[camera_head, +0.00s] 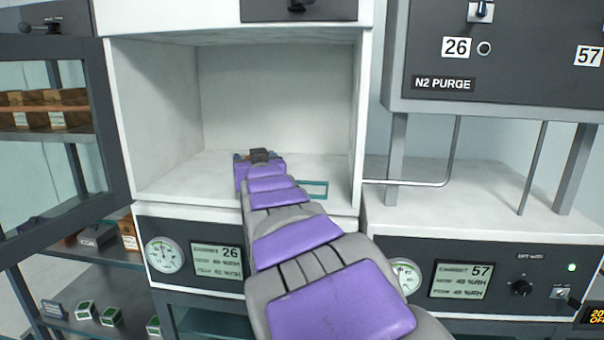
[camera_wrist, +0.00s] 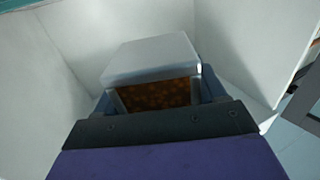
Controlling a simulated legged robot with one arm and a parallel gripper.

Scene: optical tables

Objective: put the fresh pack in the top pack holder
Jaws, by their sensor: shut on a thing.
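My gripper (camera_wrist: 158,92) is shut on a pack (camera_wrist: 150,60) with a grey top and orange-brown beads showing in its side. In the head view my arm reaches into the open white cabinet marked 26 (camera_head: 150,110), and the gripper end (camera_head: 258,156) is near the back of its floor. The pack is mostly hidden there by my arm. A teal rectangular outline (camera_head: 326,189) lies on the cabinet floor to the right of my arm, partly covered by it. I cannot tell whether it is a pack holder.
A dark-framed glass door (camera_head: 115,130) stands at the left, before shelves with brown boxes (camera_head: 60,97) and small green-edged packs (camera_head: 85,310). The N2 purge panel (camera_head: 480,60) and cabinet unit 57 (camera_head: 480,285) are at the right. Cabinet walls are close around my gripper.

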